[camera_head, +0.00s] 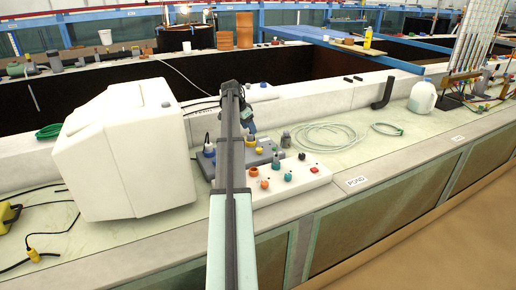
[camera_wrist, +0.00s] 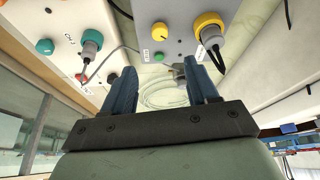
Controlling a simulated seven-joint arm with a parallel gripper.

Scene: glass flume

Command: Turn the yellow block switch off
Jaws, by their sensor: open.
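My gripper (camera_wrist: 160,78) is open, its two dark blue fingers apart with nothing between them. In the head view my gripper (camera_head: 249,122) hangs over the grey control box, partly hidden by my arm. A yellow block (camera_head: 8,215) with a black cable lies at the far left edge of the head view, cut off by the frame and far from my gripper. I cannot make out its switch. The grey box (camera_wrist: 172,12) in the wrist view carries a large yellow round connector (camera_wrist: 208,27), a small yellow knob (camera_wrist: 159,28) and a green button (camera_wrist: 159,57).
A white control panel (camera_head: 322,178) with coloured knobs stands in front of the grey box. A big white container (camera_head: 120,150) stands between my arm and the yellow block. Bare bench shows near the hose.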

